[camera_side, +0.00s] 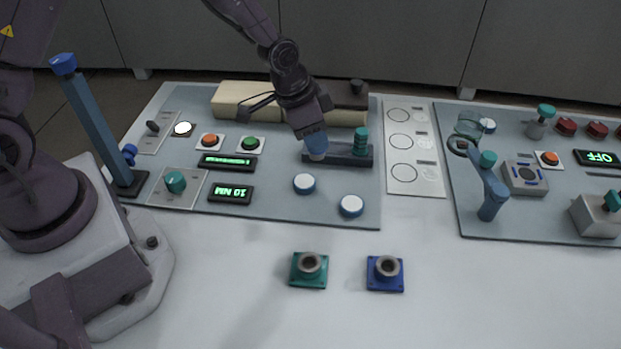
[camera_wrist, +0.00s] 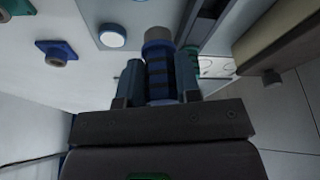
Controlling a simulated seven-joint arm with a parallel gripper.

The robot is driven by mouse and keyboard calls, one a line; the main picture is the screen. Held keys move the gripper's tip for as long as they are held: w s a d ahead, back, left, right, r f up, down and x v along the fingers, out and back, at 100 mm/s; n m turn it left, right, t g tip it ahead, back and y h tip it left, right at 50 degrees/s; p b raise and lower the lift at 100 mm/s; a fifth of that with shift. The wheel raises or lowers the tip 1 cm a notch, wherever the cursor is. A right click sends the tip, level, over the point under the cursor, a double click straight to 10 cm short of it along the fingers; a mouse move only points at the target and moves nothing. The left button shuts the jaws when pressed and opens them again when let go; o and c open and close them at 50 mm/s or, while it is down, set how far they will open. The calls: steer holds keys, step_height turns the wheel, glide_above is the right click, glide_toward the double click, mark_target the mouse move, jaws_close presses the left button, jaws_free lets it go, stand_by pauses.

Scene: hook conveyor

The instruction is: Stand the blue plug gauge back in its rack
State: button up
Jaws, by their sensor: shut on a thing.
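My gripper (camera_side: 314,138) is shut on the blue plug gauge, pointing down at the left end of the dark rack (camera_side: 345,155). In the wrist view the gauge's ribbed dark-blue grip (camera_wrist: 160,78) sits between my two fingers, and its grey end (camera_wrist: 157,40) points away from my palm. In the side view my fingers cover most of the gauge; only its lower end (camera_side: 317,154) shows, at the rack's left end. I cannot tell whether it touches the rack or is in a hole. A teal ribbed gauge (camera_side: 361,141) stands upright at the rack's right end.
A cream block (camera_side: 240,102) lies behind the rack. White-topped round buttons (camera_side: 304,183) lie in front of it. A green base (camera_side: 309,270) and a blue base (camera_side: 385,273) stand on the clear front table. A tall blue lever (camera_side: 95,120) rises at left.

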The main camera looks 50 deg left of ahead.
steer(key=shift+n+y, duration=0.3)
steer(key=shift+n, duration=0.4)
steer(key=shift+w+a+f, duration=0.55)
steer(key=shift+w+a, duration=0.2)
steer(key=shift+a, duration=0.15)
steer(key=shift+w+a+f, duration=0.55)
steer(key=shift+w+a, duration=0.15)
steer(key=shift+a, duration=0.15)
steer(key=shift+w+a+f, duration=0.55)
steer(key=shift+w+a, duration=0.2)
steer(key=shift+a, duration=0.15)
steer(key=shift+f, duration=1.35)
steer(key=o, duration=1.4)
step_height(320, 180, up, 7)
stand_by(0.3)
